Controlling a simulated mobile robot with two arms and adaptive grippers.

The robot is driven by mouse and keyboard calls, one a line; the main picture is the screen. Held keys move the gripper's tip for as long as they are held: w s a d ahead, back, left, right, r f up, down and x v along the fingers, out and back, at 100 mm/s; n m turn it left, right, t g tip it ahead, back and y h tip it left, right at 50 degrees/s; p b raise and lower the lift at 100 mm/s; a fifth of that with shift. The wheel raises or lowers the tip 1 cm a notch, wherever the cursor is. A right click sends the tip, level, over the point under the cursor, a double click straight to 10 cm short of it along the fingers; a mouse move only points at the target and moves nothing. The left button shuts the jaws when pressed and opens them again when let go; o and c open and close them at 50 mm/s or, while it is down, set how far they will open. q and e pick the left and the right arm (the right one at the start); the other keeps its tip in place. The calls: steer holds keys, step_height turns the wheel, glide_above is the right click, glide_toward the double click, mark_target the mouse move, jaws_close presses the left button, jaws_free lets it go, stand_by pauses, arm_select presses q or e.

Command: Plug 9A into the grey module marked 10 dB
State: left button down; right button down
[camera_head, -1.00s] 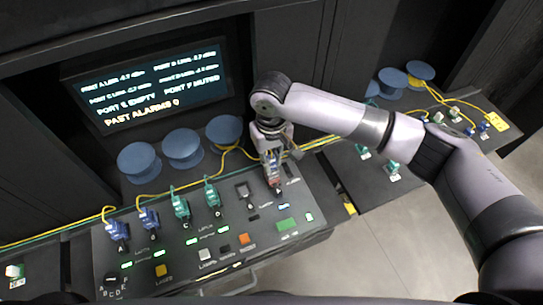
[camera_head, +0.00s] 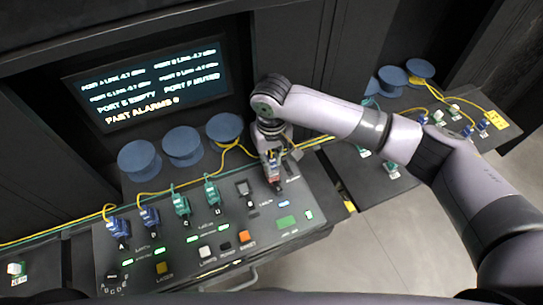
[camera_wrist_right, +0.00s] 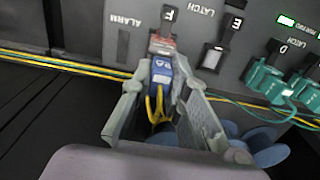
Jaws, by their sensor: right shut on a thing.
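My right gripper (camera_head: 271,163) is shut on the blue plug 9A (camera_wrist_right: 161,72), at the port marked F on the sloped panel. In the right wrist view the gripper (camera_wrist_right: 164,82) has one finger on each side of the plug, and a yellow cable loops back between them. A small module (camera_wrist_right: 162,45), grey with a reddish label, sits in line between the plug's front and port F. Its writing is too small to read. Plug and module look end to end, but I cannot tell how deep the plug sits. My left gripper is not in view.
The panel (camera_head: 215,262) holds blue plugs (camera_head: 118,230) at A and B and green plugs (camera_head: 181,207) at C and D; port E (camera_head: 244,190) is empty. The screen (camera_head: 150,85) reads port F muted. Blue spools (camera_head: 183,148) stand behind. A side bench holds more plugs.

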steer(key=c, duration=1.5)
jaws_free()
steer(key=shift+o, duration=0.2)
step_height(320, 180, up, 12)
